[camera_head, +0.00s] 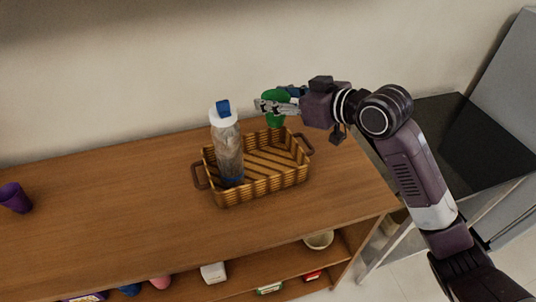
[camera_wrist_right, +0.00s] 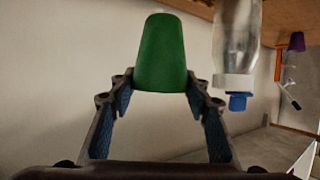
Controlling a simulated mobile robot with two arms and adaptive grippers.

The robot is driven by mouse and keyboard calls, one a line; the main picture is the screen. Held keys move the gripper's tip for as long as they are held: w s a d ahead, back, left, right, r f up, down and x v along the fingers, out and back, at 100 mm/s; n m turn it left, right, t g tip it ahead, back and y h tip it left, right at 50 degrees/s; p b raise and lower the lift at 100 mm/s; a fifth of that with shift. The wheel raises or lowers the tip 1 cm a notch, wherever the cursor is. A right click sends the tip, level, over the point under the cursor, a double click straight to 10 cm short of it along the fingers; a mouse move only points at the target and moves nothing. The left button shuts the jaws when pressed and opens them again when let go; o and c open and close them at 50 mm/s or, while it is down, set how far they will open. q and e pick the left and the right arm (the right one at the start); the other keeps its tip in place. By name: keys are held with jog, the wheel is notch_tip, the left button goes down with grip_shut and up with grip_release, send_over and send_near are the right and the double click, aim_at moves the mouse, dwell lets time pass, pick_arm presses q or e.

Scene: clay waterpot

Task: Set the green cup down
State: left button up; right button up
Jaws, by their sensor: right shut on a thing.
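The green cup (camera_head: 276,121) is held in my right gripper (camera_head: 267,105), which comes in from the right over the back of the wicker basket (camera_head: 262,189). The cup shows just above the basket's back rim; I cannot tell whether it touches anything below. In the right wrist view the cup (camera_wrist_right: 161,55) sits between the fingertips of the gripper (camera_wrist_right: 158,82), and its near end is at the fingers. My left gripper is not in view.
A clear bottle (camera_head: 228,148) with a blue cap stands in the basket's left part. A purple cup (camera_head: 15,198) is at the far left of the wooden counter (camera_head: 120,220). The counter between them is clear. Shelves below hold a bowl (camera_head: 318,240) and several small items.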

notch_tip(320, 180, down, 15)
jog(key=shift+f+p, duration=0.2)
jog(key=shift+p, duration=0.2)
jog(key=shift+f, duration=0.25)
jog(key=shift+f, duration=0.15)
jog(key=o, duration=1.1)
